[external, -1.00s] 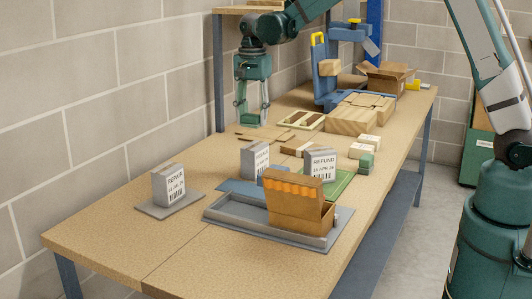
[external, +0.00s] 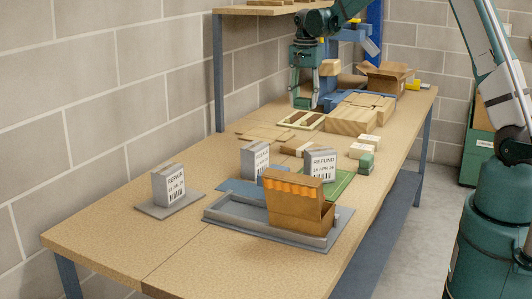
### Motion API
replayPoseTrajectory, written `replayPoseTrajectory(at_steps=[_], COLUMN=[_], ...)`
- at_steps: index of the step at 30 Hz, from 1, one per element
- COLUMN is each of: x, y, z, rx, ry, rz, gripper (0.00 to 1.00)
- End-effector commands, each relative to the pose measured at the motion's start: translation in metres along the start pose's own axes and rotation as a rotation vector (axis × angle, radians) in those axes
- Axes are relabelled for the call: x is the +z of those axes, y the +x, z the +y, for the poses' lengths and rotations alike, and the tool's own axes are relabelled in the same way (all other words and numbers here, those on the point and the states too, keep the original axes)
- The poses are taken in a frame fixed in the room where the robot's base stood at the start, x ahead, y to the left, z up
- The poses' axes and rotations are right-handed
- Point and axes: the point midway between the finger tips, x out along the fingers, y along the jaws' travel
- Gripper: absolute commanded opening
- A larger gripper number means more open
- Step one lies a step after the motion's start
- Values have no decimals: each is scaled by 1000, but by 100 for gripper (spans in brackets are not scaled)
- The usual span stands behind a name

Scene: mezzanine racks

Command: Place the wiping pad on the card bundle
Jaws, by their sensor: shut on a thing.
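My gripper (external: 304,106) is at the far end of a shallow cream tray (external: 285,124) with dark brown strips in it. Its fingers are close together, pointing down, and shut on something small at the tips. The held thing is too small and too covered to make out; it may be the wiping pad, perhaps one of the dark brown pieces. A small brown bundle with a pale band (external: 297,147), possibly the card bundle, lies on the bench in front of the tray. Flat tan card pieces (external: 263,132) lie to its left.
Grey REPAIR (external: 168,186) and REFUND (external: 320,165) blocks stand nearer the front. An open brown box (external: 298,208) sits in a grey tray (external: 232,217). Wooden blocks (external: 351,121) and small pale and green blocks are to the right. The bench's front left is clear.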

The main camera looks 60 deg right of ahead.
Motion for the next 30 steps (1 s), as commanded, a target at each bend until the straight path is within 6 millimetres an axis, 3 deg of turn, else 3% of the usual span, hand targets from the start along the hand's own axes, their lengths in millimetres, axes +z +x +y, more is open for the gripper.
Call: replayPoseTrajectory(at_steps=[3, 12, 30], x=[-16, -14, -14], y=[4, 44, 56], z=[8, 7, 6], rx=[0, 0, 0], ry=[3, 2, 2], rz=[0, 0, 0], gripper=[25, 25, 25])
